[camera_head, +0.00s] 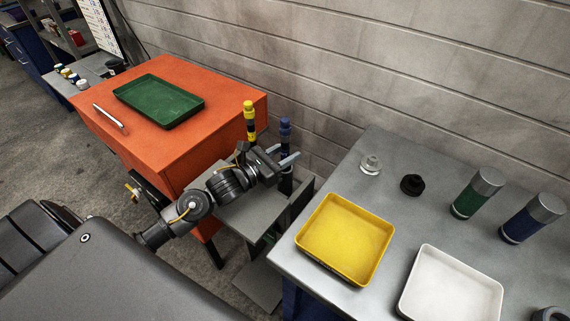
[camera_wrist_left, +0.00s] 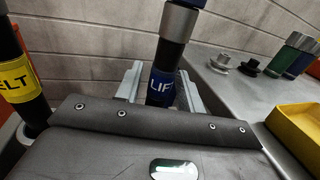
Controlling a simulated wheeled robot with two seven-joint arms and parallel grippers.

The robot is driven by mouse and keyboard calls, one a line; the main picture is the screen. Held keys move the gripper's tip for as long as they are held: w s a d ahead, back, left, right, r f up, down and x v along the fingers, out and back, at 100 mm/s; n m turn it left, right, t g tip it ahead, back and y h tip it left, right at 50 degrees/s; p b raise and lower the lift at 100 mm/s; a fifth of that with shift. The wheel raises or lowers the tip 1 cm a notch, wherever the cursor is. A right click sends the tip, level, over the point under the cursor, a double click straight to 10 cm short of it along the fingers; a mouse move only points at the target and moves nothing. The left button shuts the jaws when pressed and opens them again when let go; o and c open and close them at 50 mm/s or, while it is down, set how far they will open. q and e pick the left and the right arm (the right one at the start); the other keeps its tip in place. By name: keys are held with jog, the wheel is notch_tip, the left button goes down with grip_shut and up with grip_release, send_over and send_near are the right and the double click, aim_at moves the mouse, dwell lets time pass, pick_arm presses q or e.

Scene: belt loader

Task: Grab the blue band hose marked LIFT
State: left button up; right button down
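The hose with the blue band (camera_wrist_left: 162,88) stands upright in the left wrist view, with the white letters "LIF" visible and the rest turned away. In the head view its blue top (camera_head: 285,126) rises behind my left gripper. My left gripper (camera_head: 284,157) is open, with its two pale fingers on either side of the blue band; in the left wrist view (camera_wrist_left: 162,88) I see no clear contact. A yellow band hose (camera_head: 249,112) stands to the left; its band in the left wrist view (camera_wrist_left: 16,80) reads "ELT". My right gripper is not in view.
An orange cabinet (camera_head: 190,140) with a green tray (camera_head: 158,100) stands left of the hoses. To the right, a grey table (camera_head: 385,155) carries a yellow tray (camera_head: 345,238), a white tray (camera_head: 450,290), and green (camera_head: 476,195) and blue (camera_head: 530,220) cylinders. A block wall is close behind.

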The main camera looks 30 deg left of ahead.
pick_arm(q)
grip_shut()
